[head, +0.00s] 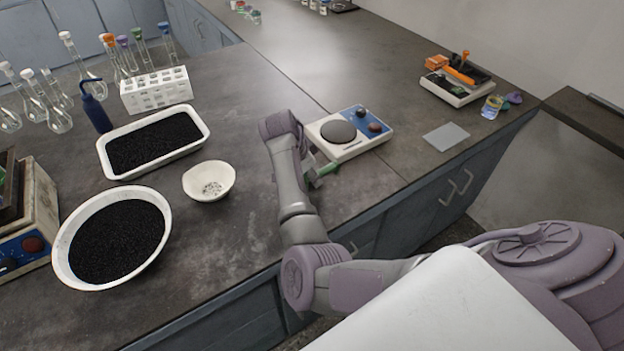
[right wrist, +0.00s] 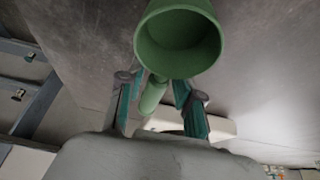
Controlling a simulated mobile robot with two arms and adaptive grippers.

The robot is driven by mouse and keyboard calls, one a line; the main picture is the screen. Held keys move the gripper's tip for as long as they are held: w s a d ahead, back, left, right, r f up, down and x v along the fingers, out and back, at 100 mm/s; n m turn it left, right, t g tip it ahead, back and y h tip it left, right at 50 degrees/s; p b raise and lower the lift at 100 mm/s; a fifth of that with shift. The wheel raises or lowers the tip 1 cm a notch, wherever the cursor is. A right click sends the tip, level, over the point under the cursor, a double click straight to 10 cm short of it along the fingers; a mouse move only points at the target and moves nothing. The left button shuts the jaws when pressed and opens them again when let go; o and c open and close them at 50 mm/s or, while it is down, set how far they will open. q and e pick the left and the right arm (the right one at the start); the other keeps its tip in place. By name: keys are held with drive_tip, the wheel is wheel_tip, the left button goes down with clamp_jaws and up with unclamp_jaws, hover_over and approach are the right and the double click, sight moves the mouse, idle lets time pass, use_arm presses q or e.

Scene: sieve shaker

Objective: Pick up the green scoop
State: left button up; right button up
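The green scoop (right wrist: 178,38) shows large in the right wrist view, with its round open bowl toward the camera. Its handle (right wrist: 152,97) runs away between the two fingers of my right gripper (right wrist: 158,92). The fingers stand apart, one on each side of the handle, with a visible gap. In the head view my right gripper (head: 316,170) is low over the bench near its front edge, partly hidden by my own arm. Only a small green part of the scoop (head: 328,169) shows there. My left gripper is not in view.
A balance with a round plate (head: 338,132) stands just beyond the gripper. A small white bowl (head: 209,192), a round pan of black grains (head: 61,262) and a white tray of black grains (head: 104,160) are to the left. A grey square plate (head: 446,137) lies to the right.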

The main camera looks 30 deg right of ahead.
sight(319, 172)
drive_tip(key=shift+d, duration=0.1)
drive_tip(key=shift+c, duration=1.3)
drive_tip(key=shift+f, duration=0.1)
clamp_jaws()
drive_tip(key=shift+d+r, duration=0.1)
drive_tip(key=shift+r, duration=0.35)
wheel_tip(319, 172, up, 4)
drive_tip(key=shift+s+d+f+b, duration=0.1)
drive_tip(key=shift+s+f+b, duration=0.05)
drive_tip(key=shift+f+b, duration=0.15)
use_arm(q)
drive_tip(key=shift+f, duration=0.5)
use_arm(e)
drive_tip(key=s+d+r, duration=0.5)
drive_tip(key=s+r, duration=0.1)
drive_tip(key=s, duration=0.4)
drive_tip(key=shift+d+r, duration=0.15)
drive_tip(key=shift+r, duration=0.25)
